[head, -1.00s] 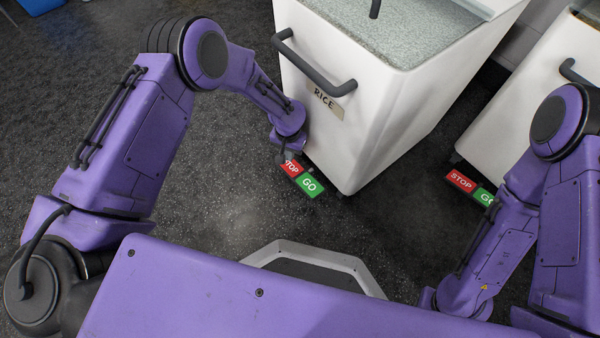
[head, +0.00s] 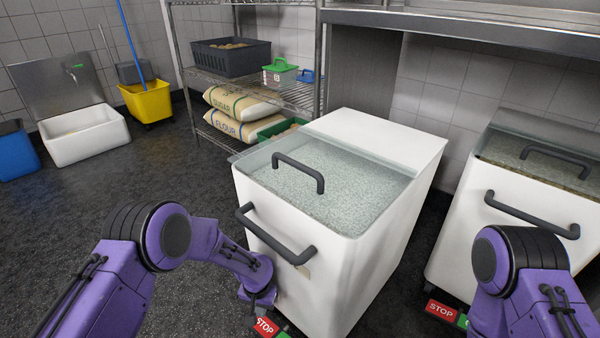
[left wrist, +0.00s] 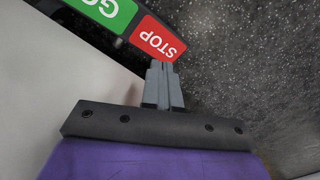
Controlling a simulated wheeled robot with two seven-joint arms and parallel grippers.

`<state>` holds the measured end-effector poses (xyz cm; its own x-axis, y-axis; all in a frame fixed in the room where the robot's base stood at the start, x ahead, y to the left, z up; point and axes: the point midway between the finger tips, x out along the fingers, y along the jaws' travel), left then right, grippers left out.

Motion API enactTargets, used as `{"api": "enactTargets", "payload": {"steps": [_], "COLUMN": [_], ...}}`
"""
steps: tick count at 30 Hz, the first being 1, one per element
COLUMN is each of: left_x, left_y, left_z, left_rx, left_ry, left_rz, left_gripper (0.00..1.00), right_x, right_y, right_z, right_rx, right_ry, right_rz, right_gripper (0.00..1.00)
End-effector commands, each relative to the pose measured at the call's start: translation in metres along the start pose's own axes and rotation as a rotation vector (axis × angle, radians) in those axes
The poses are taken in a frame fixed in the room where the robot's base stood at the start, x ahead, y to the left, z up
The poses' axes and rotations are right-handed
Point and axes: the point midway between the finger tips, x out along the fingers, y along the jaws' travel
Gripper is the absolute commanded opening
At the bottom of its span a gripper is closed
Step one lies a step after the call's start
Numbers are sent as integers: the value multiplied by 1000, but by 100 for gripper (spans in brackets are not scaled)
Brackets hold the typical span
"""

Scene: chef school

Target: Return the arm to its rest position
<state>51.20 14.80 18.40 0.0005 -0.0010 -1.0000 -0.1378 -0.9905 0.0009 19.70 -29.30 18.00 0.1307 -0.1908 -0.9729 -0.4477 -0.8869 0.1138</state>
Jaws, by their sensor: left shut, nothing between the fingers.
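My left arm comes in from the left, low beside the front of the white rice bin (head: 300,300). My left gripper (head: 258,302) points down next to the bin's lower front, partly hidden by its own wrist. In the left wrist view its fingers (left wrist: 160,68) are together with nothing between them. Their tips appear right by the red STOP pedal (left wrist: 157,40), with the green GO pedal (left wrist: 105,10) beside it. I cannot tell whether they touch the pedal. My right arm is at the lower right; its gripper is out of view.
The rice bin's dark front handle (head: 275,240) juts out above my left wrist. A second white bin (head: 480,240) stands on the right, behind my right arm. A wire shelf (head: 245,85) with sacks and crates is at the back. Open floor (head: 130,185) lies to the left.

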Motion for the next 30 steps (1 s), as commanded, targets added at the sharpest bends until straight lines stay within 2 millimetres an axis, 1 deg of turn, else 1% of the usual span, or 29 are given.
{"api": "enactTargets", "payload": {"steps": [2,4,5,6,8,9,12,15,18,20,21,23,27,28,29,30], "left_x": [3,12,17,24,30,32,29,21,8,3,2,1,1,-16,-28,-36], "left_y": [1,2,3,3,0,-5,-19,-35,-51,-62,-68,-79,-104,-105,-105,-105], "left_z": [8,30,45,71,111,134,182,221,255,273,284,298,328,327,325,325], "left_rx": [-14,-53,-85,-140,-239,-302,-434,-533,-610,-646,-660,-669,-655,-655,-656,-657], "left_ry": [-3,-6,-6,-2,14,30,70,104,135,153,167,188,237,244,247,248], "left_rz": [14,50,73,105,138,145,129,85,29,-11,-39,-84,-198,-204,-201,-200], "left_gripper": [0,0,0,0,0,0,0,0,0,0,0,0,0,0,0,0], "right_x": [-2,-6,-8,-12,-18,-21,-27,-31,-34,-34,-30,-22,1,-15,-28,-37], "right_y": [0,0,0,-1,-3,-3,-3,-3,-3,-3,-3,-3,-2,0,1,1], "right_z": [-1,-2,-3,-4,-7,-8,-11,-13,-14,-15,-14,-13,-8,-12,-14,-16], "right_rx": [3,11,16,25,39,48,66,81,94,98,98,94,71,71,73,74], "right_ry": [3,10,15,24,39,47,65,80,92,97,97,95,78,79,80,82], "right_rz": [0,2,3,5,7,9,14,18,22,22,22,18,4,3,4,3], "right_gripper": [43,43,43,43,43,43,43,43,43,43,43,43,43,43,43,43]}}
